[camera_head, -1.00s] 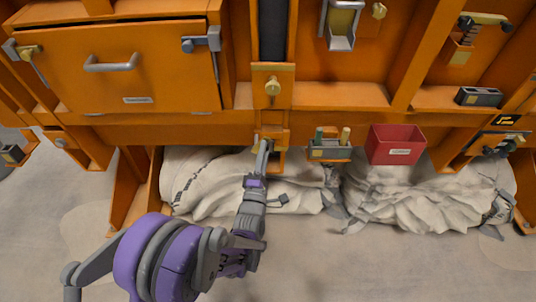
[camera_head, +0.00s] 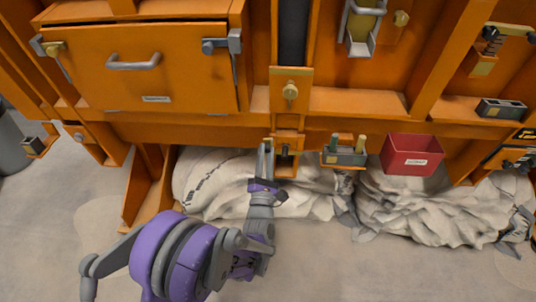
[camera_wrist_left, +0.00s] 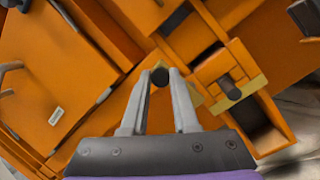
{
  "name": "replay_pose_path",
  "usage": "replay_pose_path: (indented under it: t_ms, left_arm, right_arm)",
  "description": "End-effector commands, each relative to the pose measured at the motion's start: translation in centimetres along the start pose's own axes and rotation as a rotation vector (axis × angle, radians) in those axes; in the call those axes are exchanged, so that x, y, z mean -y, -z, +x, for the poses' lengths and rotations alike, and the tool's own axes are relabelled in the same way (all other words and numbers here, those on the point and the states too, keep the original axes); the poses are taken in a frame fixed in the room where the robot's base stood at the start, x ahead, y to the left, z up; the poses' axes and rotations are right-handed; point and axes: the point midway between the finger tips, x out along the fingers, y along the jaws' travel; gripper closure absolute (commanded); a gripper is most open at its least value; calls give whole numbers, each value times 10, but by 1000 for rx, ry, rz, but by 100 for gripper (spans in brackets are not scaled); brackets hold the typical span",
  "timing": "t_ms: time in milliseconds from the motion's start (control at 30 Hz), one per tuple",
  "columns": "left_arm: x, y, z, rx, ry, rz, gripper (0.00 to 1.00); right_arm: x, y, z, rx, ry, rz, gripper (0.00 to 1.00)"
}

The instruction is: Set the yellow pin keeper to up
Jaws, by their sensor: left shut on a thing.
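My left gripper (camera_head: 266,147) is at the orange bracket below the middle post. In the left wrist view, its two grey fingers (camera_wrist_left: 160,85) are closed on a dark round-ended pin (camera_wrist_left: 160,77). A yellow piece (camera_wrist_left: 195,96) shows just behind the right finger, partly hidden; I cannot tell whether it joins the pin. To the right, a yellow bar (camera_wrist_left: 247,91) lies across the orange bracket (camera_wrist_left: 215,68), with a dark peg (camera_wrist_left: 230,88) in front of it. In the head view the fingers largely hide the held part. My right gripper is not in view.
A brass knob (camera_head: 290,92) sits on the post above. A grey holder (camera_head: 345,156) with green and yellow pegs and a red bin (camera_head: 411,155) are to the right. A handled drawer front (camera_head: 150,65) is at upper left. Pale sacks (camera_head: 220,183) lie below.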

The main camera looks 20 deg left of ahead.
Motion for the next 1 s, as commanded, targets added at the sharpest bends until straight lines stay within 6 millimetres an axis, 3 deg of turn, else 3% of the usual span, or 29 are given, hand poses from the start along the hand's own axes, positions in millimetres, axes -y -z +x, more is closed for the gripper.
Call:
replay_pose_path:
  t_ms: [467, 500, 633, 1000]
  left_arm:
    - [0, 1, -1, -4, 0, -16, 100]
    - [1, 1, -1, -4, 0, -16, 70]
    - [0, 1, -1, -4, 0, -16, 47]
    - [0, 1, -4, -3, -1, -16, 44]
  right_arm:
    - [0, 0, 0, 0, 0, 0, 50]
    - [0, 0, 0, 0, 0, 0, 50]
    - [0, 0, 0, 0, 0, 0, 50]
    - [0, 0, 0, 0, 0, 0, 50]
